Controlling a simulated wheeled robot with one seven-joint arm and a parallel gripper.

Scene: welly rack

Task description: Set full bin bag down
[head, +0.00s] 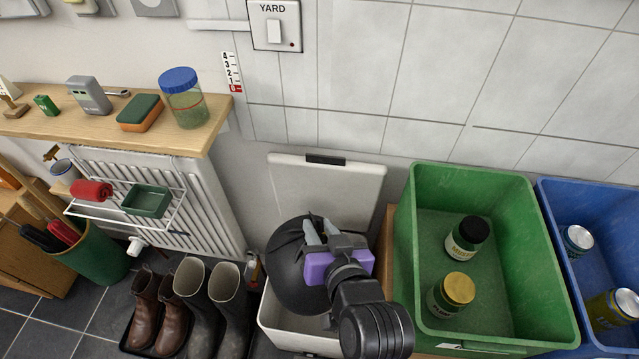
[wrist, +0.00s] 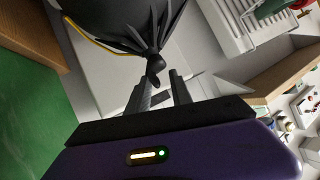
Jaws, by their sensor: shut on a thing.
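The full bin bag (head: 293,270) is black and bulging, with a gathered, knotted neck. In the head view it hangs over a white bin (head: 290,335), whose pale lid (head: 330,190) stands open against the wall. The bag's lower part seems to be in or just above the bin's opening; I cannot tell which. My gripper (head: 318,238) is shut on the bag's neck. In the wrist view the knot (wrist: 154,72) sits between my fingertips (wrist: 162,90), and the bag (wrist: 115,22) spreads out beyond, with a yellow strip along its edge. My gripper hides part of the bin.
A green crate (head: 408,250) with two jars stands right of the bin, and a blue crate (head: 548,215) with cans beyond it. Brown boots (head: 146,305) and grey wellies (head: 192,290) stand on the left. A radiator (head: 205,190) and wooden shelf (head: 100,128) are behind them.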

